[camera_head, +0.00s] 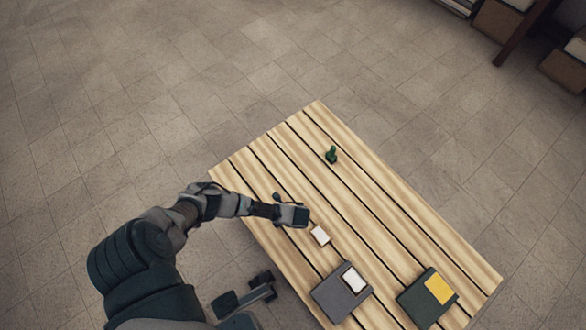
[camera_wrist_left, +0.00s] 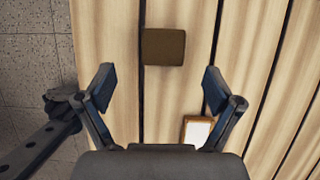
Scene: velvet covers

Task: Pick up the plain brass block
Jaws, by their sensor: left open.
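A plain brown, brass-toned block (camera_wrist_left: 163,47) lies on the slatted table in the left wrist view, ahead of my left gripper (camera_wrist_left: 158,90). It lies beyond the fingertips, roughly in line with the space between them. The fingers are apart, with no object held between them. In the head view my left gripper (camera_head: 292,215) is over the left part of the table. I cannot make out the brown block there; the gripper may hide it. My right gripper is not clearly seen.
A small white-topped block (camera_head: 320,236) lies close by; it also shows beside the right finger in the left wrist view (camera_wrist_left: 197,130). A grey cover (camera_head: 332,302) bears a white piece. A dark green cover (camera_head: 414,300) bears a yellow piece. A green object (camera_head: 331,155) stands farther back.

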